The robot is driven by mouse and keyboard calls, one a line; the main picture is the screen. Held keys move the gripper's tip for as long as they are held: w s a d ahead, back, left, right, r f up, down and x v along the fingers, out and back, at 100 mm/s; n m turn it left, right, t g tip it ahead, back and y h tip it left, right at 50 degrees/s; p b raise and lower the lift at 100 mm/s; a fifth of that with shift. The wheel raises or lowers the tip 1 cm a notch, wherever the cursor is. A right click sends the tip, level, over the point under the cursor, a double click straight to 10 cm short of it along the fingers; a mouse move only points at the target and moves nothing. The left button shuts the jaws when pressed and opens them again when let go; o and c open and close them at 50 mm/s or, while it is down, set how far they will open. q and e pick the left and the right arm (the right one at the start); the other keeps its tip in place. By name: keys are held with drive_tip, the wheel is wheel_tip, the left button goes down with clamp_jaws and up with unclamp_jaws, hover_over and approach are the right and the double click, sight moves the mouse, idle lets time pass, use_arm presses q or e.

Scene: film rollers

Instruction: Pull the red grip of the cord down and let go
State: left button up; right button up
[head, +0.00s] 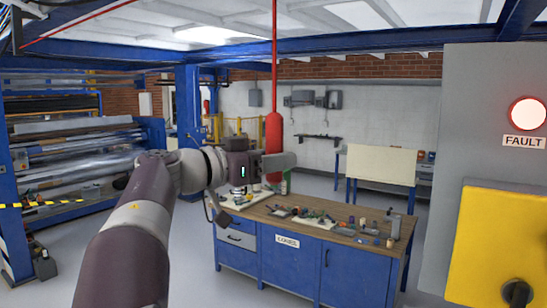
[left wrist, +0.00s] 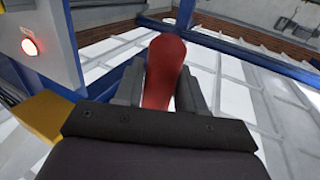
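The red grip (head: 273,132) hangs upright on a thin red cord (head: 274,55) that runs up to the ceiling. My left gripper (head: 278,161) reaches it from the left at its lower half, and a grey finger covers part of it in the head view. In the left wrist view the red grip (left wrist: 163,75) stands between the two dark fingers of my left gripper (left wrist: 165,92). Both fingers lie close against its sides, and the gripper looks shut on it. My right gripper is in neither view.
A workbench (head: 345,235) with small parts on top stands below and behind the grip. At the right, a grey cabinet carries a lit red FAULT lamp (head: 528,113) and a yellow box (head: 497,245). A roller machine (head: 75,150) stands at the left.

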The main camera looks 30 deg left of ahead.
use_arm(q)
drive_tip(key=shift+o, duration=1.2)
drive_tip(key=shift+s+a+f, duration=0.1)
drive_tip(key=shift+s, duration=0.1)
drive_tip(key=b+v, duration=0.4)
drive_tip(key=v, duration=0.8)
